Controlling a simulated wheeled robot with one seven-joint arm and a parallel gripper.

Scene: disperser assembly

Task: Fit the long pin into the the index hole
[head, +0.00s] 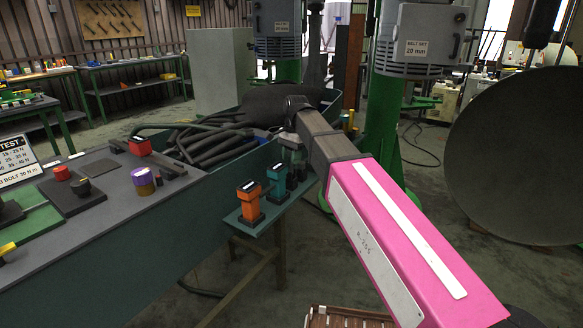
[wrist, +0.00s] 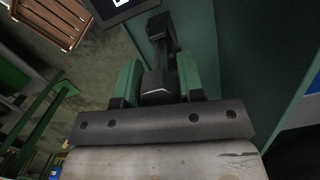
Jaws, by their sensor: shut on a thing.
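In the wrist view my gripper (wrist: 158,75) has its two green fingers closed on a dark grey part (wrist: 160,88). I cannot tell for sure that this part is the long pin. The held part is not clear there. I cannot make out the index hole in either view.
An orange block (head: 250,203) and a teal block (head: 277,184) stand on the small side shelf. The grey bench top (head: 115,215) holds a red block (head: 139,146) and a purple cylinder (head: 143,181). A slatted wooden crate (wrist: 48,22) shows in the wrist view.

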